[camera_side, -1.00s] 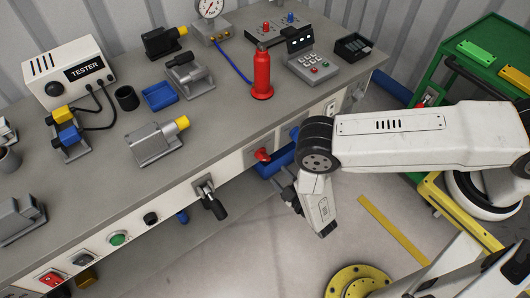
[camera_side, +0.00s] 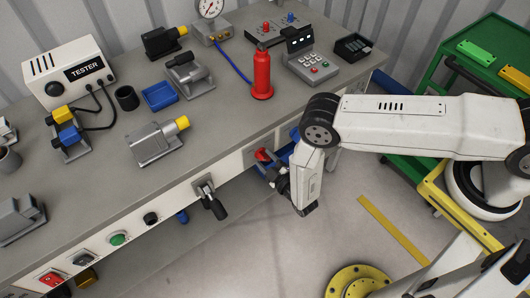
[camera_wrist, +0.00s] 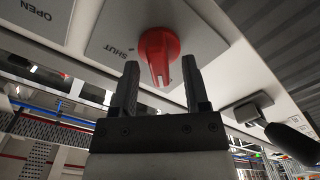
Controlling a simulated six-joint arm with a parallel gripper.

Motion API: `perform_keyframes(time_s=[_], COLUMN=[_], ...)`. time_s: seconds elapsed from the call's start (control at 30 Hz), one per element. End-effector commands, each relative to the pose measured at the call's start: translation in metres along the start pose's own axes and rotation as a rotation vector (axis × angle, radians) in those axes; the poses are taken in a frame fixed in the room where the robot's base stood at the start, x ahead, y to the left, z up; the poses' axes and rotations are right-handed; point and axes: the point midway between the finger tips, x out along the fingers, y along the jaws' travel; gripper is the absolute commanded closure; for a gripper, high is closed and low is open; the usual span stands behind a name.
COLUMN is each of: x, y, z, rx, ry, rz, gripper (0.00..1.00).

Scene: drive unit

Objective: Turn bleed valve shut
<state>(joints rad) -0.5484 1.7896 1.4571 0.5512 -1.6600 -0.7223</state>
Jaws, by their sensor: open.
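The bleed valve's red handle (camera_wrist: 158,52) sits on a pale plate (camera_wrist: 105,38) on the bench front. In the wrist view its narrow end points down the picture, with the word SHUT just left of it and OPEN at the upper left. My gripper (camera_wrist: 160,68) is open, one finger on each side of the handle's lower end. I cannot tell how deep the handle lies between them, and no contact is clear. In the side view the red handle (camera_side: 263,154) shows just above my gripper (camera_side: 268,169), which partly covers the area beneath it.
A black-handled lever (camera_side: 212,202) sticks out of the bench front left of the valve; it also shows at the right of the wrist view (camera_wrist: 290,140). A red bottle (camera_side: 262,76) stands on the bench above. A green cart (camera_side: 440,95) stands at the right.

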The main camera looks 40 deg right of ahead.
Motion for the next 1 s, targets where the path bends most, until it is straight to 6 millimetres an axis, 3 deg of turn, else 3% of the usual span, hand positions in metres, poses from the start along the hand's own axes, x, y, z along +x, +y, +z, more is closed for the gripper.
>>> perform_keyframes(time_s=[0.33,0.5,1.0], x=[0.0033,0.0032,0.0028], y=[0.0001,0.0001,0.0004], z=[-0.0002,-0.0002,-0.0001], rx=[0.0,0.0,0.047], ry=[0.001,0.001,0.0], rz=[0.0,0.0,0.0], gripper=[0.44,0.98,1.0])
